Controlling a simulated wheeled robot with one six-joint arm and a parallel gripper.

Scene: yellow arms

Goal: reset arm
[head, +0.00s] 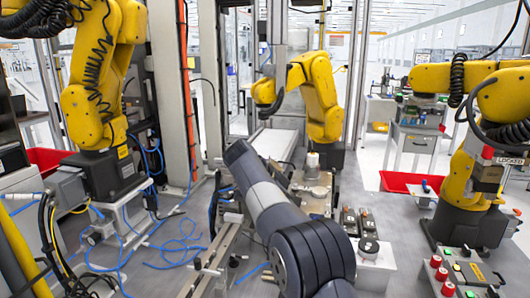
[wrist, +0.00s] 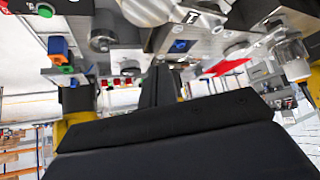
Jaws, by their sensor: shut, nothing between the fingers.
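My arm (head: 262,200) reaches up and left from the bottom middle of the head view, over the workbench. My gripper does not show clearly in the head view; its end is hidden behind or beyond the dark arm link. In the wrist view my gripper (wrist: 160,88) is a black shape filling the lower middle, with narrow shut fingers and nothing held. The wrist picture looks upside down.
Yellow robot arms stand at left (head: 98,100), centre back (head: 318,95) and right (head: 462,185). A button box (head: 458,272) is at lower right. A red bin (head: 405,182) sits behind it. Blue cables (head: 180,245) lie on the bench at left. Metal fixtures (wrist: 150,12) show close in the wrist view.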

